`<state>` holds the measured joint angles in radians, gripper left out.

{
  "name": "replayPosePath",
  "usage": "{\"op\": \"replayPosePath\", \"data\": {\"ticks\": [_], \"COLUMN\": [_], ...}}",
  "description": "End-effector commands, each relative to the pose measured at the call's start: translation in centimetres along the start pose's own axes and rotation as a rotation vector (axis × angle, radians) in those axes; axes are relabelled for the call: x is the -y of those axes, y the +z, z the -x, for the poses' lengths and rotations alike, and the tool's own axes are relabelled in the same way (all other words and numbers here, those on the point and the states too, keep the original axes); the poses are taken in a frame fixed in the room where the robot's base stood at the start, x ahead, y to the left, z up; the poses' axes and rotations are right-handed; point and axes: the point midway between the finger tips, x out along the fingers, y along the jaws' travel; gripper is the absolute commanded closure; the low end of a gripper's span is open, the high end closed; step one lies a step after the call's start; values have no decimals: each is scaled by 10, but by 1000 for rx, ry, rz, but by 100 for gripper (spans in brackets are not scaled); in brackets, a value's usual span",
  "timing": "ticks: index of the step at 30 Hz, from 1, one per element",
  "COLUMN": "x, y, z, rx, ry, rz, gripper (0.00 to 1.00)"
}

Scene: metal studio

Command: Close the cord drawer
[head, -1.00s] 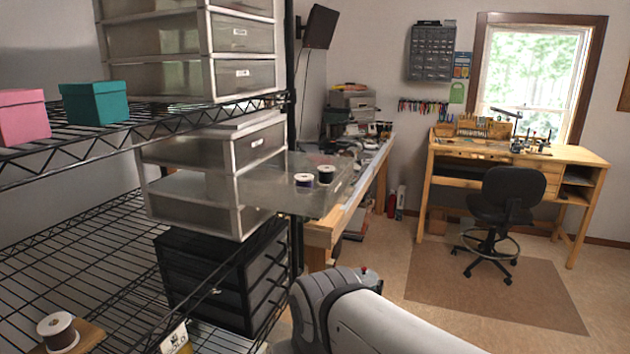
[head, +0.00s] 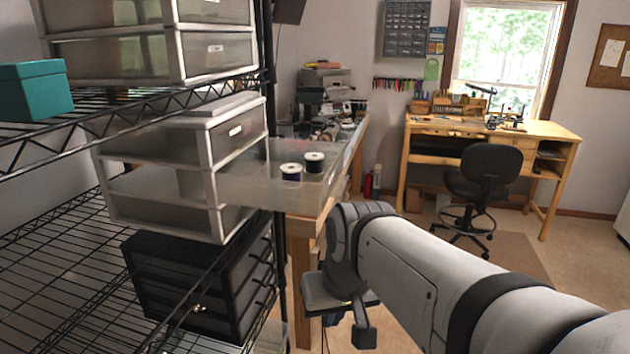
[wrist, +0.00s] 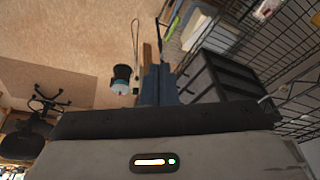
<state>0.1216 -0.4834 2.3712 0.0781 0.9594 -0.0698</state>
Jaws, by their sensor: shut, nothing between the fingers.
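The cord drawer (head: 235,180) is a clear drawer pulled far out of the white-framed drawer unit (head: 215,187) on the wire shelf. Two spools of dark cord, a nearer one (head: 291,173) and a farther one (head: 314,162), show at its outer part. My gripper (head: 364,334) is below and to the right of the drawer's front, apart from it, beyond the shelf edge. In the wrist view my gripper's fingers (wrist: 158,84) are together and empty. The drawer does not show clearly in the wrist view.
A black drawer unit (head: 205,285) stands on the shelf below; it also shows in the wrist view (wrist: 222,77). A teal box (head: 35,90) sits on the upper wire shelf. A wooden workbench (head: 345,165) stands behind the open drawer. Floor is open toward the chair (head: 485,175).

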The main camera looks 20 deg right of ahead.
Motion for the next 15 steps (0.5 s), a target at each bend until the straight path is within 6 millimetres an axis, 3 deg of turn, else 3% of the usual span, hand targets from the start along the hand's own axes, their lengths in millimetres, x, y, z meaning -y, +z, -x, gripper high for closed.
{"op": "replayPosePath", "data": {"ticks": [3, 9, 15], "x": [-25, -89, -149], "y": [-60, -153, -203], "z": [26, 81, 126], "rx": [-32, -123, -218], "ry": [-45, -149, -220], "rz": [-134, -315, -396], "gripper": [100, 100, 100]}}
